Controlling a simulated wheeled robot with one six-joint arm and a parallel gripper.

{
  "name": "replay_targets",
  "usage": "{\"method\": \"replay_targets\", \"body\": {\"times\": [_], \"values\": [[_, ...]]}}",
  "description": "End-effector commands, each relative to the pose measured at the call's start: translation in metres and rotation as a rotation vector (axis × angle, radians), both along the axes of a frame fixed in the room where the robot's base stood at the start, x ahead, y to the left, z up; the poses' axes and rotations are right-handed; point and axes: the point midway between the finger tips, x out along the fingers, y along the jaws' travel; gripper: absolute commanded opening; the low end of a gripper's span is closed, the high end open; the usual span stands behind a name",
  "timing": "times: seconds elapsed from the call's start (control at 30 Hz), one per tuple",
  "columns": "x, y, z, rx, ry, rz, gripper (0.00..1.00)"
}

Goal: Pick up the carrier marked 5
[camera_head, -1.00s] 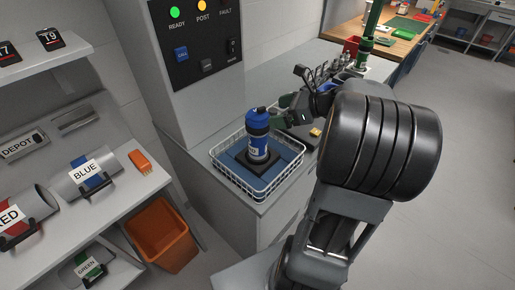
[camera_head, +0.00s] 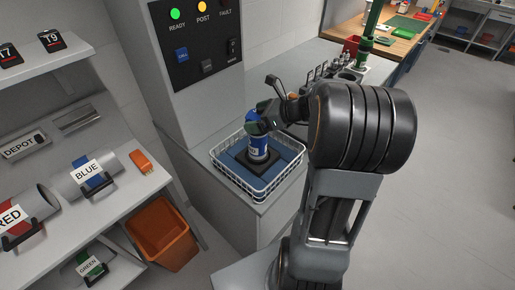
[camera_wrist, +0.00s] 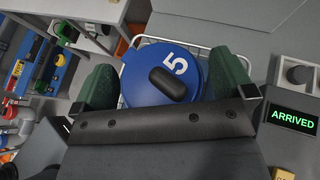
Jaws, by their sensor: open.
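The carrier marked 5 (camera_wrist: 160,72) has a round blue lid with a white 5 and a dark oval knob in the wrist view. In the head view the blue carrier (camera_head: 258,147) stands upright on a dark pad in a wire basket. My gripper (camera_wrist: 168,80) is open, with one green finger pad on each side of the lid. In the head view my gripper (camera_head: 262,116) is at the top of the carrier and hides its lid. I cannot tell whether the pads touch it.
The white wire basket (camera_head: 244,190) with a blue lining sits on the grey counter below the panel column (camera_head: 195,45). A lit ARRIVED display (camera_wrist: 293,119) is at the right in the wrist view. An orange bin (camera_head: 160,232) and a tube shelf stand at the left.

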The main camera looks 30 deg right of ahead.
Motion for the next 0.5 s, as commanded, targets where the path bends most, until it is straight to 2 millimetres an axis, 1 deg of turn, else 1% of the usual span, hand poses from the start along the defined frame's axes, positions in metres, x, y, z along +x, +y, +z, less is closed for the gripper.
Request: {"method": "replay_targets", "body": {"times": [0.07, 0.1, 0.5], "values": [[-0.0002, -0.0002, 0.0, 0.0, 0.0, 0.0, 1.0], [-0.0002, -0.0002, 0.0, 0.0, 0.0, 0.0, 0.98], [-0.0002, -0.0004, 0.0003, 0.0, 0.0, 0.0, 0.6]]}}
